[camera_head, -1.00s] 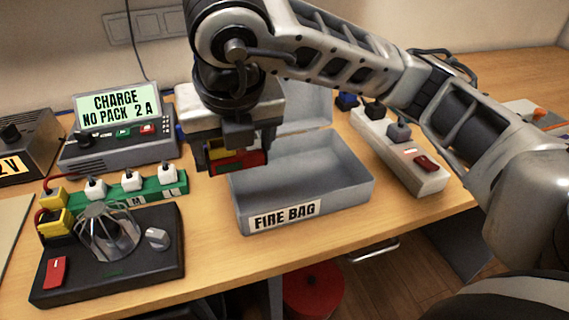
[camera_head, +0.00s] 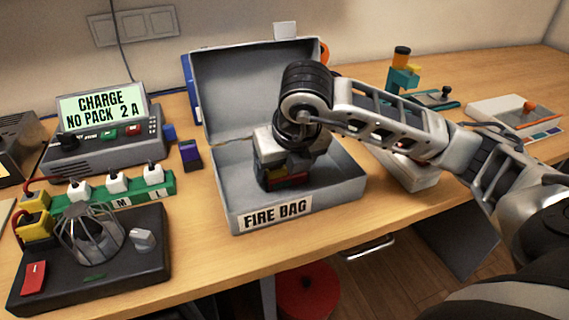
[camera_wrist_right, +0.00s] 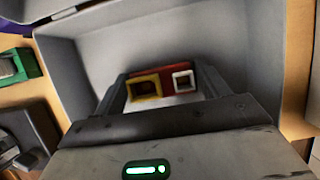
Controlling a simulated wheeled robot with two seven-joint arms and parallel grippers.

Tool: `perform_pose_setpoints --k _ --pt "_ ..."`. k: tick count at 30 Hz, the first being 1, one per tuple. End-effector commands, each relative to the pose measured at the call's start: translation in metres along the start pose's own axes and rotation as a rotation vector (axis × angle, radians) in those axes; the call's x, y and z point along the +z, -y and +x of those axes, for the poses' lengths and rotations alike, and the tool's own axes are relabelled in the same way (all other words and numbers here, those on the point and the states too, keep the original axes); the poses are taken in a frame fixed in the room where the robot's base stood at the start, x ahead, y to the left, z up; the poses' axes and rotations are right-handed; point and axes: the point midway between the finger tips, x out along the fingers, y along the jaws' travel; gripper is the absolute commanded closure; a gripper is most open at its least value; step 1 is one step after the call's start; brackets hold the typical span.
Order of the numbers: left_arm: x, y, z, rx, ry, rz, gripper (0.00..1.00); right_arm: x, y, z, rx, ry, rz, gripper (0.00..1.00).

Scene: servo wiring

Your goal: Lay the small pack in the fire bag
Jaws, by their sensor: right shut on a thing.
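The fire bag (camera_head: 228,213) is a grey open box with a "FIRE BAG" label on its front and its lid raised at the back. My right gripper (camera_head: 286,180) reaches down inside the box and is shut on the small pack (camera_head: 290,178), of which red and yellow parts show. In the right wrist view the pack (camera_wrist_right: 165,75) is red with a yellow-framed socket and a white one, between the fingers of the gripper (camera_wrist_right: 162,88). The grey box walls (camera_wrist_right: 75,60) surround it. Whether the pack touches the floor is hidden. My left gripper is out of view.
The charger (camera_head: 105,140) reads "CHARGE NO PACK 2 A". A green strip with white plugs (camera_head: 150,187) and a black base with a wire cage (camera_head: 90,240) stand left of the box. A dark purple block (camera_head: 190,155) stands near the box's left side.

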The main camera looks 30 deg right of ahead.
Motion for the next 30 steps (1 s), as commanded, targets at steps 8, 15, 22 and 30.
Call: perform_pose_setpoints --k 8,15,22,30 --pt "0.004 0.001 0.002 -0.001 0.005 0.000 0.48 0.000 0.000 0.002 0.000 0.002 0.002 0.51" --pt "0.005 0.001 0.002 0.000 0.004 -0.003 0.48 -0.001 0.000 0.003 0.000 0.001 0.001 0.04" --pt "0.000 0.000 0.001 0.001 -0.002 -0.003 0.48 0.000 0.000 0.001 0.000 0.001 0.001 0.04" --pt "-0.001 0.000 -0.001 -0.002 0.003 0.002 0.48 0.002 -0.001 -0.037 0.003 0.008 0.000 0.04"
